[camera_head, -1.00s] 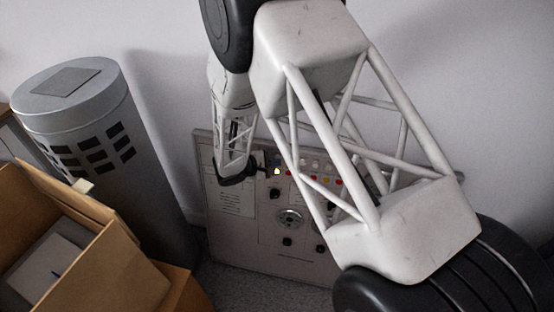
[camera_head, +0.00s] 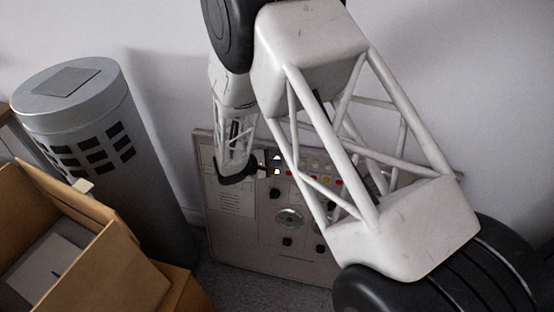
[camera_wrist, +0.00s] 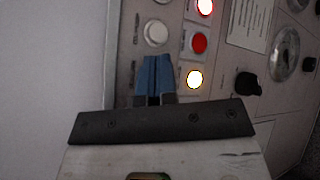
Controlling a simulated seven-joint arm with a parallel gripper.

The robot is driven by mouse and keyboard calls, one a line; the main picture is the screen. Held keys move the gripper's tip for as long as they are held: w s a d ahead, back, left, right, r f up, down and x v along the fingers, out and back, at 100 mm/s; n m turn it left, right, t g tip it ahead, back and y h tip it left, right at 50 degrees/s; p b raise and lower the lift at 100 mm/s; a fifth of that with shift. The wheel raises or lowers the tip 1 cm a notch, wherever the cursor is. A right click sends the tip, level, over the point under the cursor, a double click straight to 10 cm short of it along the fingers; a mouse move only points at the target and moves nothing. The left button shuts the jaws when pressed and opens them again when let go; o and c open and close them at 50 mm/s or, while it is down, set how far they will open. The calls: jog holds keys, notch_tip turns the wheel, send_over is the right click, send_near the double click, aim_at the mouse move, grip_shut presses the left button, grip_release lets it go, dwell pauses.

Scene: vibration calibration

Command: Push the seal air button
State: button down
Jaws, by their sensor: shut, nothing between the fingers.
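The control panel (camera_head: 235,245) leans against the wall, with rows of small buttons near its top. In the wrist view, a round white button (camera_wrist: 156,33) lies just beyond the blue fingertips of my gripper (camera_wrist: 154,62). To its right are a red button (camera_wrist: 199,43), a lit red button (camera_wrist: 205,7) and a glowing pale yellow button (camera_wrist: 195,78). The labels are too small to read, so I cannot tell which is the seal air button. My gripper is shut and empty, close to the panel; I cannot tell whether it touches. The fingers hide part of the panel beneath them.
The panel also has a black knob (camera_wrist: 248,84) and a round gauge (camera_wrist: 285,55). A grey cylinder (camera_head: 85,120) and an open cardboard box (camera_head: 110,268) stand on the left. Plain wall lies behind the panel. My arm covers the panel's right part.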

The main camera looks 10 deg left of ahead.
dwell(0.7)
jog(key=shift+s+r, duration=0.15)
jog(key=shift+s, duration=0.5)
jog(key=shift+s, duration=0.1)
jog(key=shift+s+r, duration=0.25)
jog(key=shift+s, duration=0.95)
jog(key=shift+s+r, duration=0.25)
jog(key=shift+s, duration=0.95)
